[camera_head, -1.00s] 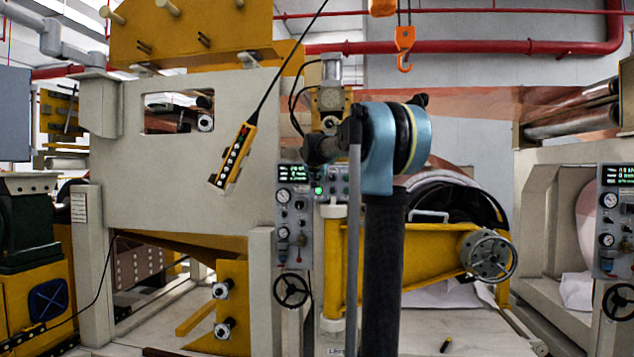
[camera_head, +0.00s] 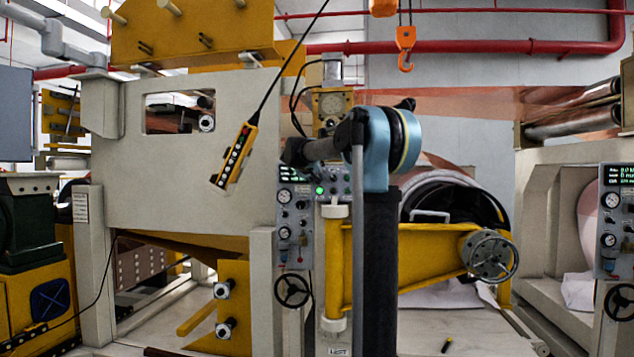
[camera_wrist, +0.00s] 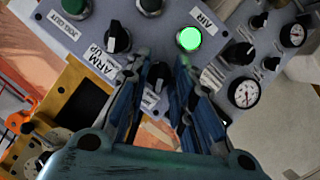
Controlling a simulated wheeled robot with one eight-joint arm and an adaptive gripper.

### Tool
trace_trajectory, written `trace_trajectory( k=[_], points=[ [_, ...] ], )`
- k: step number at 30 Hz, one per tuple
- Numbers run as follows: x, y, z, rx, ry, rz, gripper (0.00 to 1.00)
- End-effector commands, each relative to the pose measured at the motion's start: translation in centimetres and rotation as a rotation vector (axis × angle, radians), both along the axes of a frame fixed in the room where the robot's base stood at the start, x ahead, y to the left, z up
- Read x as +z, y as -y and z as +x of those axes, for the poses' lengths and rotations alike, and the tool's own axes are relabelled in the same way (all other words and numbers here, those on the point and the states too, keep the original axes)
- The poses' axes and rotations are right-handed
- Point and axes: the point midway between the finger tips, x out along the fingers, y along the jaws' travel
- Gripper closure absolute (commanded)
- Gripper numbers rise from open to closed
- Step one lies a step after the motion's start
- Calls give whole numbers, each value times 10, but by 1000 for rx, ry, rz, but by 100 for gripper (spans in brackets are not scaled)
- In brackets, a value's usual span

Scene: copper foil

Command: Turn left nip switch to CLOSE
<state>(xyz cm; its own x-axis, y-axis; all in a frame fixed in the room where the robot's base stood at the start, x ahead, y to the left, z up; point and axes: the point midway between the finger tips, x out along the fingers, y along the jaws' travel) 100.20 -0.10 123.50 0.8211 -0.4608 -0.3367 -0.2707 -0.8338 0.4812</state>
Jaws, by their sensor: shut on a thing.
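A black switch knob (camera_wrist: 159,74) with a white pointer line sits on the grey control panel in the wrist view, between my fingertips. My gripper (camera_wrist: 161,68) is shut on this knob, its blue-grey fingers on either side. The fingers hide most of the knob and its label, so I cannot read its setting. An "ARM UP" selector (camera_wrist: 118,40) is just left of the fingers, and a lit green button (camera_wrist: 189,39) is above right. In the head view the panel (camera_head: 294,214) stands behind my arm, and I cannot make out the fingers there.
A pressure gauge (camera_wrist: 244,92) and more knobs lie close to the right of my fingers. A yellow pendant (camera_head: 235,157) hangs on a cable left of the panel. A handwheel (camera_head: 292,290) is below the panel, and a yellow frame (camera_head: 430,262) stands to the right.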

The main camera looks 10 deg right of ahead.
Motion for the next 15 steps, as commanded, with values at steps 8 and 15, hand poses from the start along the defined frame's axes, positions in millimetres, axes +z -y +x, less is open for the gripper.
trace_trajectory(
  k=[8,15],
  points=[
    [-1,-2,0,4,-11,-34,100],
    [-1,-2,1,4,-11,-35,100]
  ],
)
